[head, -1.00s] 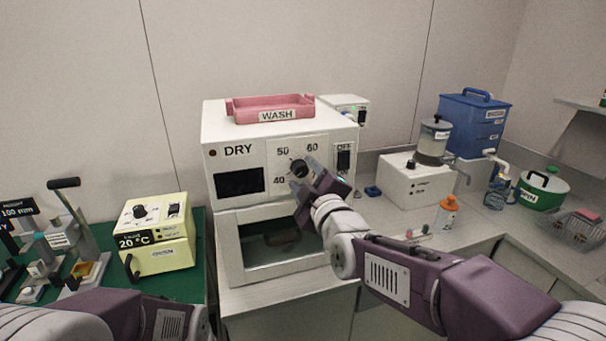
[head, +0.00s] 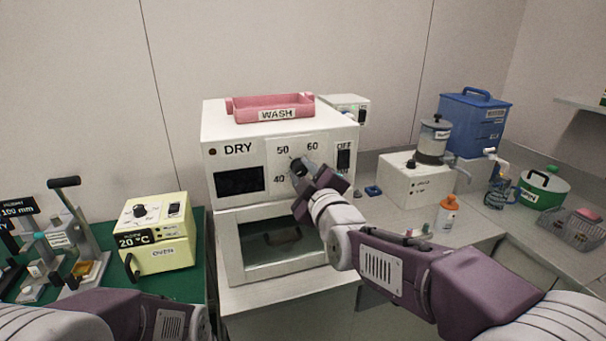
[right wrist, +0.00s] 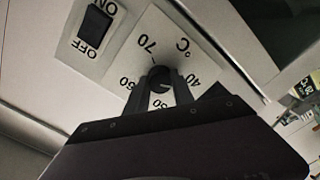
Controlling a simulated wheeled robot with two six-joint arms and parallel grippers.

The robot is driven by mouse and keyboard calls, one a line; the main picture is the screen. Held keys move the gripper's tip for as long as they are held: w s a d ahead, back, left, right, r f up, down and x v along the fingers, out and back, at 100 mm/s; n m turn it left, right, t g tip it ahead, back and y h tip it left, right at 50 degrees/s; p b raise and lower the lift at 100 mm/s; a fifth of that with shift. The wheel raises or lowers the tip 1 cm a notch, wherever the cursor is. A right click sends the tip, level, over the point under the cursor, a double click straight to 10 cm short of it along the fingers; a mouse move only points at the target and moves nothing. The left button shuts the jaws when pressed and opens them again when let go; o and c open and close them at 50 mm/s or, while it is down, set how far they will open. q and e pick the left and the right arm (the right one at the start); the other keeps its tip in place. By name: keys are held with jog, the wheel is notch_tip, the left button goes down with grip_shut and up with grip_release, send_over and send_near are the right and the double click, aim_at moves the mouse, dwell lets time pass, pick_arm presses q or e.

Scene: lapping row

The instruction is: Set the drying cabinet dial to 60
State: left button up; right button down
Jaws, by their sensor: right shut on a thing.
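The drying cabinet (head: 225,125) is a white box marked DRY with a dark display. Its black dial (head: 297,164) sits on a panel with the numbers 40, 50 and 60 visible around it in the head view. In the right wrist view the dial (right wrist: 160,74) shows between my fingers, with 40, 50, 60, 70 and °C printed around it. My right gripper (head: 303,172) is shut on the dial, also seen in the right wrist view (right wrist: 160,85). I cannot tell where the dial points. My left arm shows at bottom left; its gripper is out of view.
A black rocker switch (head: 343,160) is right of the dial. A pink WASH tray (head: 270,103) lies on top of the cabinet. A yellow oven (head: 160,255) stands left.

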jog(key=m+b, duration=0.1)
jog(key=m, duration=0.2)
jog(key=shift+f+b, duration=0.2)
jog(key=shift+b, duration=0.15)
jog(key=m+b, duration=0.2)
jog(key=m, duration=0.2)
jog(key=shift+m, duration=0.4)
jog(key=m+b, duration=0.2)
jog(key=m, duration=0.1)
jog(key=shift+m, duration=0.3)
jog(key=m+b, duration=0.1)
jog(key=m, duration=0.2)
jog(key=shift+m, duration=0.3)
jog(key=m+b, duration=0.1)
jog(key=m, duration=0.2)
jog(key=shift+m, duration=0.4)
jog(key=m+b, duration=0.1)
jog(key=m, duration=0.3)
jog(key=m+b, duration=0.1)
jog(key=m, duration=0.3)
jog(key=shift+m, duration=0.4)
jog(key=shift+a+m+b, duration=0.1)
jog(key=shift+m+b, duration=0.2)
jog(key=shift+m, duration=1.3)
jog(key=shift+r, duration=0.1)
